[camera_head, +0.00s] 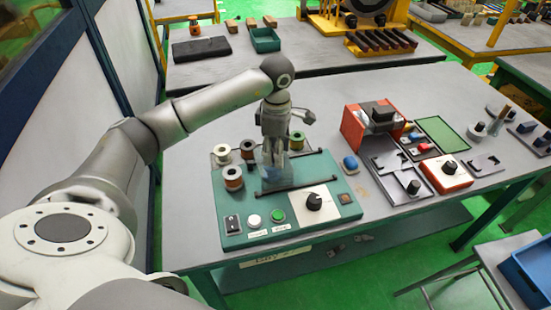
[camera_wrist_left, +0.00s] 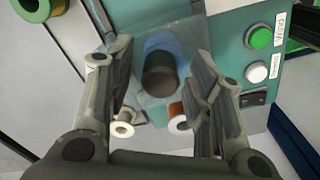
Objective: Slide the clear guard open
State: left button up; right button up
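The clear guard (camera_head: 277,174) stands on the teal winding machine (camera_head: 235,204), between two black rails (camera_head: 287,187). In the left wrist view the guard shows as a faint see-through panel (camera_wrist_left: 188,32) over a dark cylinder with blue around it (camera_wrist_left: 160,72). My left gripper (camera_head: 275,138) reaches down from above the guard. In the left wrist view its two fingers (camera_wrist_left: 160,88) are spread apart, with the cylinder seen between them. I cannot tell whether a finger touches the guard. My right gripper is in neither view.
Several wire spools (camera_head: 233,178) stand on the machine's left and back. A green button (camera_head: 277,215), a white button (camera_head: 254,221) and a black knob (camera_head: 314,202) sit at its front. A red-orange device (camera_head: 368,127) and grey plates stand to the right.

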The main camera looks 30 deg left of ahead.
pick_arm(q)
jog(key=c, duration=0.7)
jog(key=shift+w+d, duration=0.1)
jog(key=shift+w+d+b, duration=0.55)
jog(key=shift+w+d, duration=1.1)
jog(key=shift+w, duration=0.25)
jog(key=shift+w+d+b, duration=0.55)
jog(key=shift+w+d, duration=1.1)
jog(key=shift+w, duration=0.25)
jog(key=o, duration=0.8)
jog(key=shift+r, duration=0.1)
